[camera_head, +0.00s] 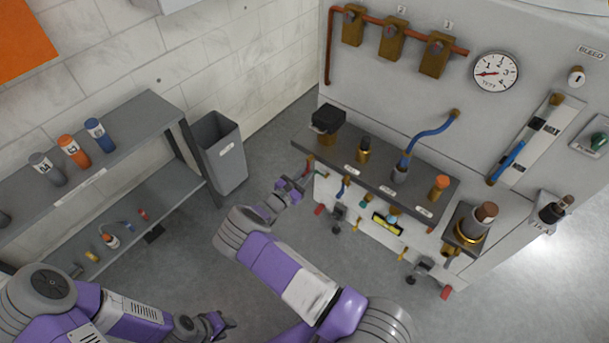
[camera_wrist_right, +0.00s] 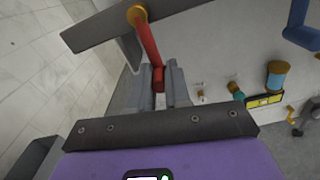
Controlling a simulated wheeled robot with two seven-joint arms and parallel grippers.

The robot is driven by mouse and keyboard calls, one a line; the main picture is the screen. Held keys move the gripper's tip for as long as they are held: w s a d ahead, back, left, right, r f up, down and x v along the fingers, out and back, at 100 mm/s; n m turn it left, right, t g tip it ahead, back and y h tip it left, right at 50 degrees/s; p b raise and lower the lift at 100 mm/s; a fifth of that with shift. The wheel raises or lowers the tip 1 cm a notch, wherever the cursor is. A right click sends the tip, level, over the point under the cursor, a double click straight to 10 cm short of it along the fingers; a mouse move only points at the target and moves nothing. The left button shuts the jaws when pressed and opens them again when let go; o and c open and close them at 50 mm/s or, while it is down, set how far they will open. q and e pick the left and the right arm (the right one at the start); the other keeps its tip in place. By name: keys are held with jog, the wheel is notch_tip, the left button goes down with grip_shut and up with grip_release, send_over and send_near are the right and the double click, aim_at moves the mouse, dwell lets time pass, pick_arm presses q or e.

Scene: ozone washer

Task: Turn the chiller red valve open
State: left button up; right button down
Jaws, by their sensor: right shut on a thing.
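The red valve shows in the right wrist view as a red lever (camera_wrist_right: 148,42) hanging from a brass hub (camera_wrist_right: 136,13) on the edge of a dark shelf. In the head view the red lever (camera_head: 310,168) is small, at the left end of the machine's shelf. My right gripper (camera_head: 291,188) is at this lever. In the right wrist view its fingers (camera_wrist_right: 160,88) are shut around the lever's lower end, which they partly hide. My left gripper (camera_head: 222,324) is low in the head view, away from the machine; its finger gap is unclear.
The machine's dark shelf (camera_head: 340,165) carries several fittings, with blue levers and small red-handled valves below. A grey bin (camera_head: 222,160) stands left of the machine. A grey rack (camera_head: 135,125) with bottles is at the left. Grey floor (camera_head: 190,265) lies open between rack and machine.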

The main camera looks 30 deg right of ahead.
jog(key=shift+w+a+r+m+b, duration=0.4)
jog(key=shift+w+r+m+b, duration=0.7)
jog(key=shift+m, duration=1.9)
jog(key=shift+w+a+r+m+b, duration=0.35)
jog(key=shift+w+r+m+b, duration=0.8)
jog(key=shift+m, duration=1.85)
jog(key=shift+w+a+r+m+b, duration=0.55)
jog(key=shift+m+b, duration=1)
jog(key=shift+m, duration=1.45)
jog(key=shift+d+r, duration=0.15)
jog(key=shift+r, duration=0.05)
jog(key=c, duration=1.1)
grip_release()
